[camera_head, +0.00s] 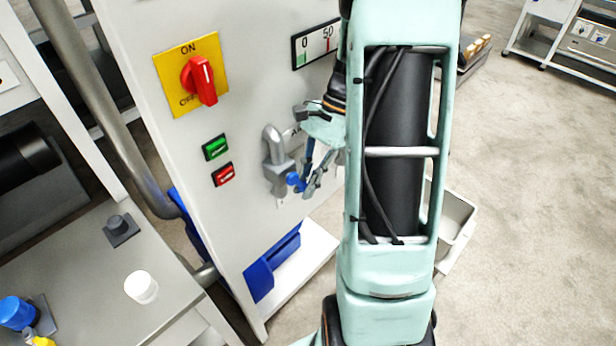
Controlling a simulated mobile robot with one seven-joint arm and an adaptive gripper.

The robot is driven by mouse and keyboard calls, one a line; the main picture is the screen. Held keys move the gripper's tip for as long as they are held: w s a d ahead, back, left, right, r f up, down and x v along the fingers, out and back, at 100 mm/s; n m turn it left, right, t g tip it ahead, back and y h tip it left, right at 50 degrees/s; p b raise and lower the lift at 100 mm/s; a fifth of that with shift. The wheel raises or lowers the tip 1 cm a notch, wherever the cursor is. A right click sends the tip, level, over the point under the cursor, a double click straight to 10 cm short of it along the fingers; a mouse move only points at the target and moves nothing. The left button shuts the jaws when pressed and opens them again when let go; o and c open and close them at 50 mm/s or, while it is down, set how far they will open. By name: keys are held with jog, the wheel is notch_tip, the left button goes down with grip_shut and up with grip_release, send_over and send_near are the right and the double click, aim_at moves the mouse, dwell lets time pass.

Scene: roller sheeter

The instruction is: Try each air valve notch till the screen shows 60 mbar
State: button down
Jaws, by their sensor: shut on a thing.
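The air valve (278,172) is a grey pipe fitting with a bent top on the white machine panel, with a blue handle part (293,180) at its lower right. My gripper (313,178) is at the valve's right side, shut on the blue handle. My arm and gripper hide part of the handle, so its exact notch cannot be told. The screen (314,44) is a white, black-framed gauge at the panel's upper right, showing "0" by a green mark and "50" by a red mark. My arm covers its right end; no mbar reading shows.
A red rotary switch (199,80) on a yellow ON/OFF plate, a green button (215,147) and a red button (223,174) are left of the valve. A grey bench (85,270) holds a white cap (141,287). A pale bin (457,225) stands behind my arm.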

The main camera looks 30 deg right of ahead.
dwell(0.3)
jog(key=c, duration=2)
grip_release()
jog(key=v, duration=1.2)
